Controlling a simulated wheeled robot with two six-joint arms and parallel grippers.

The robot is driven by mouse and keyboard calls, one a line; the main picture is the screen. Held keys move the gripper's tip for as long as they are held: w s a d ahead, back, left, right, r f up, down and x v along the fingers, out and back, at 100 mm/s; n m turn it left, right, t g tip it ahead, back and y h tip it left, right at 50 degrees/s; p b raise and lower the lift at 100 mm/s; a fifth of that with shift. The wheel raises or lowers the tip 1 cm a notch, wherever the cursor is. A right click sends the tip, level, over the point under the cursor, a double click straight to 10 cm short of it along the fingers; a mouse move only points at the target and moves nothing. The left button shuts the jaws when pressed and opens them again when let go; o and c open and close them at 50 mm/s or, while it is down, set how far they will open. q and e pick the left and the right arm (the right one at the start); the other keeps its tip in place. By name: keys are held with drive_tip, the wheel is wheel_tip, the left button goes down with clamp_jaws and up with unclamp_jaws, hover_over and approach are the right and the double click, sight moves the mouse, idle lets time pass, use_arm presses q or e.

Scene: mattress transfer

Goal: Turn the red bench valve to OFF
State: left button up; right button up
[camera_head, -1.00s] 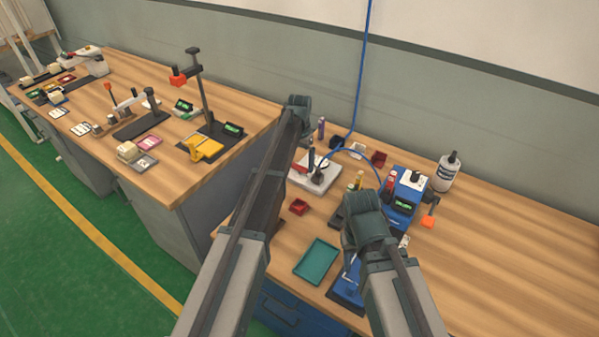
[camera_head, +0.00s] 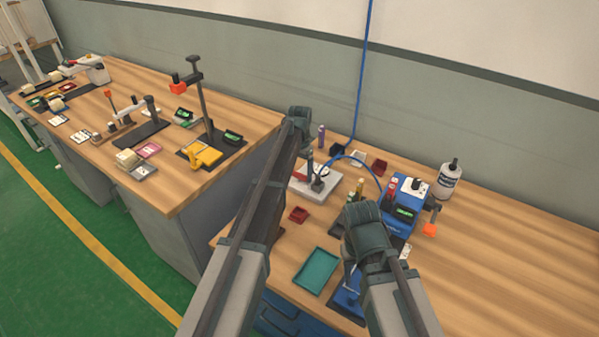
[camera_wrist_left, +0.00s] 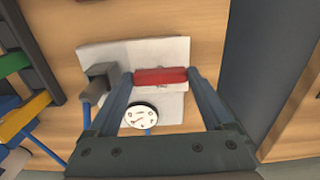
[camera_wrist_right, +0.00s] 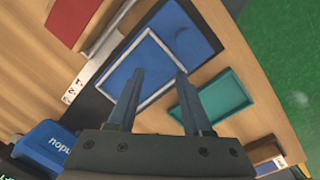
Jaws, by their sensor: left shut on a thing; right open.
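The red valve handle (camera_wrist_left: 160,76) is a short red bar on a white plate (camera_wrist_left: 95,53) in the left wrist view, beside a round white gauge (camera_wrist_left: 139,115). My left gripper (camera_wrist_left: 163,80) is shut on it, with one finger at each end of the bar. In the head view the white plate (camera_head: 325,187) is partly behind my left arm, whose gripper (camera_head: 299,117) has its fingertips hidden. OFF markings cannot be read. My right gripper (camera_wrist_right: 159,74) is open and empty above a blue tray (camera_wrist_right: 160,62); it also shows in the head view (camera_head: 362,220).
A teal tray (camera_head: 316,271) and small red bin (camera_head: 299,215) lie near the bench front. A blue device (camera_head: 402,207) and white bottle (camera_head: 449,179) stand to the right. The bench's right side is clear. A second bench (camera_head: 100,92) with fixtures stands left.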

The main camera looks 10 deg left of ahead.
use_arm(q)
drive_tip(key=shift+n, duration=0.4)
drive_tip(key=n, duration=0.8)
drive_tip(key=shift+n, duration=0.3)
drive_tip(key=n, duration=0.4)
drive_tip(key=shift+n, duration=2.4)
drive_tip(key=o, duration=1.1)
drive_tip(key=shift+o, duration=0.2)
drive_tip(key=shift+r, duration=0.1)
use_arm(e)
drive_tip(key=shift+r, duration=0.15)
